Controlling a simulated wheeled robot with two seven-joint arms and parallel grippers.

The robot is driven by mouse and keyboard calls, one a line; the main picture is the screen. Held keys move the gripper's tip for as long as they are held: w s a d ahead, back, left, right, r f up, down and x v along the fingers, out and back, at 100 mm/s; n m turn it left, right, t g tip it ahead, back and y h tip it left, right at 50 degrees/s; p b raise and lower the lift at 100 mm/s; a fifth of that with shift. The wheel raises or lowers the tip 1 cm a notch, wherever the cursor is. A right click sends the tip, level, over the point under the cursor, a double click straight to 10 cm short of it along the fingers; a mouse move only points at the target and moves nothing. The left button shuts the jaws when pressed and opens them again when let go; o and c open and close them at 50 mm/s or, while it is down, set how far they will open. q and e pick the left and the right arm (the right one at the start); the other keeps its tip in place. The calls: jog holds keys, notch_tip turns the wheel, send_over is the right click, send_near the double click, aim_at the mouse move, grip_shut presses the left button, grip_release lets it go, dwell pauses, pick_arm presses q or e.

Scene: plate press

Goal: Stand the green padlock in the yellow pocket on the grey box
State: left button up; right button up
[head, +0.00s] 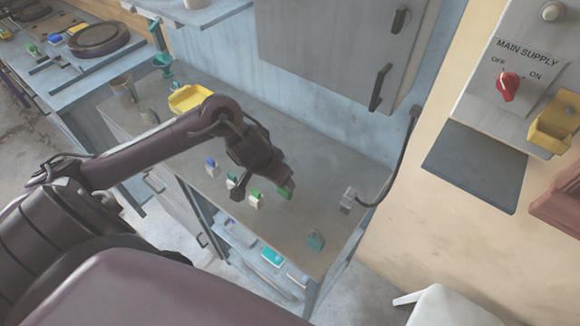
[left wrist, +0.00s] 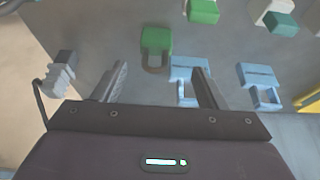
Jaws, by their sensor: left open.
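The green padlock (left wrist: 156,42) lies on the counter, its green body and darker shackle showing in the left wrist view, just beyond my left gripper (left wrist: 160,74). That gripper is open, its fingers apart with nothing held between them. In the head view the left gripper (head: 262,180) is low over the counter, and a green piece (head: 287,191) that looks like the padlock shows beside its fingertip. The yellow pocket (head: 548,132) is on the grey box (head: 530,55) on the wall at upper right. My right gripper is not in view.
Several similar small pieces stand close by: green-and-white (head: 255,200), blue (head: 212,166) and teal (head: 315,240), plus light blue ones (left wrist: 188,70). A grey plug-like piece (head: 348,199) with a cable and a yellow tray (head: 190,98) also sit on the counter (head: 305,215).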

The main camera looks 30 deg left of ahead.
pick_arm(q)
jog(key=f, duration=0.3)
jog(key=shift+w+d+f, duration=0.1)
jog(key=shift+w+d, duration=0.1)
jog(key=shift+d, duration=0.05)
jog(key=shift+b+x, duration=0.4)
jog(key=shift+x, duration=0.85)
jog(key=shift+w+f, duration=0.3)
jog(key=shift+r, duration=0.1)
jog(key=c, duration=1.1)
jog(key=shift+c, duration=0.2)
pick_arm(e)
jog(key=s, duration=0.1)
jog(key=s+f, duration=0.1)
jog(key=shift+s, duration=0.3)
pick_arm(q)
jog(key=shift+r, duration=0.1)
notch_tip(320, 180, up, 20)
jog(key=p, duration=0.8)
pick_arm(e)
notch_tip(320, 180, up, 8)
